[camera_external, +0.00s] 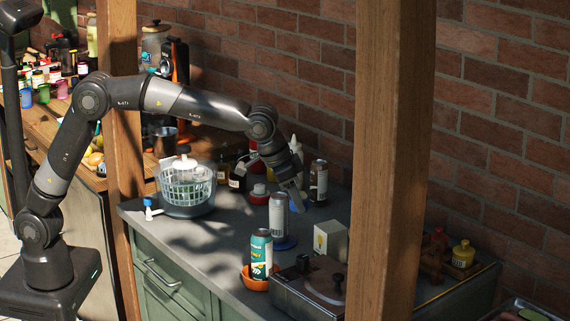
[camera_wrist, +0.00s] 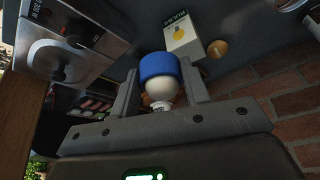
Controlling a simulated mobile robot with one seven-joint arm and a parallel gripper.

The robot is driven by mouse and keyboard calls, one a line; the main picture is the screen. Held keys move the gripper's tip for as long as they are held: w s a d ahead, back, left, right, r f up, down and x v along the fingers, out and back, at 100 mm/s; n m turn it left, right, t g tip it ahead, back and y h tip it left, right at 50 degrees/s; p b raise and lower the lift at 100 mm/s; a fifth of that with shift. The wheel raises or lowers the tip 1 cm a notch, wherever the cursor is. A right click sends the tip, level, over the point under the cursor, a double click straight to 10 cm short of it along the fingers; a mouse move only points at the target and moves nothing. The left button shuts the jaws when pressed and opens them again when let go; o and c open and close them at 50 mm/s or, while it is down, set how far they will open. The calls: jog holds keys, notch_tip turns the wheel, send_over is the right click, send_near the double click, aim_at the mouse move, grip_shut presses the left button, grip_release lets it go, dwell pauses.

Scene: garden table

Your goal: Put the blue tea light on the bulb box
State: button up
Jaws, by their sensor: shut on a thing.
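The blue tea light (camera_wrist: 159,65) is between the two fingers of my gripper (camera_wrist: 158,72) in the wrist view. In the external view my gripper (camera_external: 294,190) points down above the counter, with a bit of blue at its tip. The bulb box (camera_external: 330,239) is a small pale box with a yellow bulb picture, standing on the counter below and to the right of my gripper. It also shows in the wrist view (camera_wrist: 182,33), beyond the tea light and apart from it. A cream rounded thing with a white end (camera_wrist: 161,92) shows just below the tea light in the wrist view.
A grey can (camera_external: 278,214) on a blue base stands left of the box. A teal can (camera_external: 261,250) stands in an orange dish (camera_external: 253,284). A dark-labelled can (camera_external: 318,182) is behind. A metal appliance (camera_external: 300,287) is in front; a wooden post (camera_external: 385,160) stands right.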

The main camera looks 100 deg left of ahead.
jog(key=w+d+r, duration=0.2)
jog(key=d+r, duration=0.1)
send_over(333, 226)
jog(key=s, duration=0.2)
jog(key=shift+m, duration=0.4)
jog(key=f, duration=0.6)
jog(key=shift+w+d+f, duration=0.2)
jog(key=shift+w, duration=0.05)
jog(key=shift+f, duration=2.05)
jog(key=o, duration=1)
jog(key=shift+f, duration=0.1)
jog(key=shift+c, duration=0.2)
